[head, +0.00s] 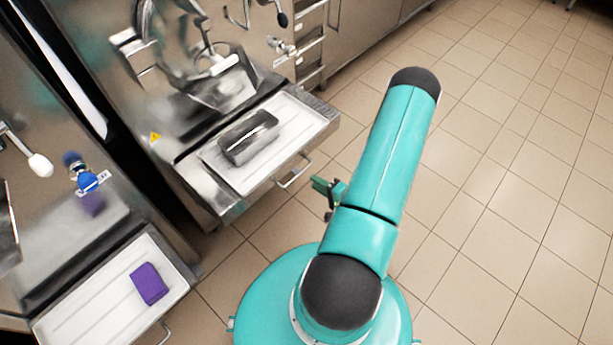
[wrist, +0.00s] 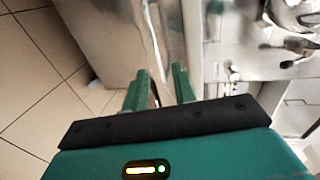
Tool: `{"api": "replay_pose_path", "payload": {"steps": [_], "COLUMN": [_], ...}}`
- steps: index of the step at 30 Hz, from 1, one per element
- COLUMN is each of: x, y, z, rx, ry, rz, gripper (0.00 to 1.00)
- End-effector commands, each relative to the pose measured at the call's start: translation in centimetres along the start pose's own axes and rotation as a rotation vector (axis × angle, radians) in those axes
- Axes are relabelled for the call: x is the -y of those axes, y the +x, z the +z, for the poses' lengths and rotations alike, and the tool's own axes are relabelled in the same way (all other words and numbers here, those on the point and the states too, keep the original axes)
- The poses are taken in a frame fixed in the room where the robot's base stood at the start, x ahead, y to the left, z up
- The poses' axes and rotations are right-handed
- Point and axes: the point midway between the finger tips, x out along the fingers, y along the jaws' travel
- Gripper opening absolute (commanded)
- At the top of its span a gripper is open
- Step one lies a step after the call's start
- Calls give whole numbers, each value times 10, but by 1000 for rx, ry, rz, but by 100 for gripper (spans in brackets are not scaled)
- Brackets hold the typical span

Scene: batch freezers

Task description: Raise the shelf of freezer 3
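Two steel freezers with fold-out shelves show in the head view; no number is readable, so I cannot tell which is freezer 3. The middle freezer (head: 190,118) has a white-topped shelf (head: 225,177) standing out level, with a metal pan (head: 249,137) on it and a bar handle (head: 293,172) at its front. The left freezer's shelf (head: 85,312) is also out, with a purple block (head: 149,284) on it. My gripper (head: 322,186), partly hidden behind my arm, is just right of the middle shelf's handle. In the wrist view its green fingers (wrist: 160,82) are apart, with nothing seen between them.
A spout with a lever (head: 215,68) is above the middle shelf. A rack (head: 312,45) and steel cabinets (head: 365,25) stand beyond it. The tiled floor (head: 500,190) to the right is clear. Steel panels (wrist: 100,35) are close ahead in the wrist view.

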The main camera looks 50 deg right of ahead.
Motion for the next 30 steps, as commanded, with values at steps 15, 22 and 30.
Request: {"api": "replay_pose_path", "payload": {"steps": [15,22,30], "x": [1,1,3], "y": [-49,-49,-48], "z": [0,-1,0], "rx": [-1,-1,6], "ry": [-1,-1,-3], "rz": [-2,-2,-4], "gripper": [27,27,27]}}
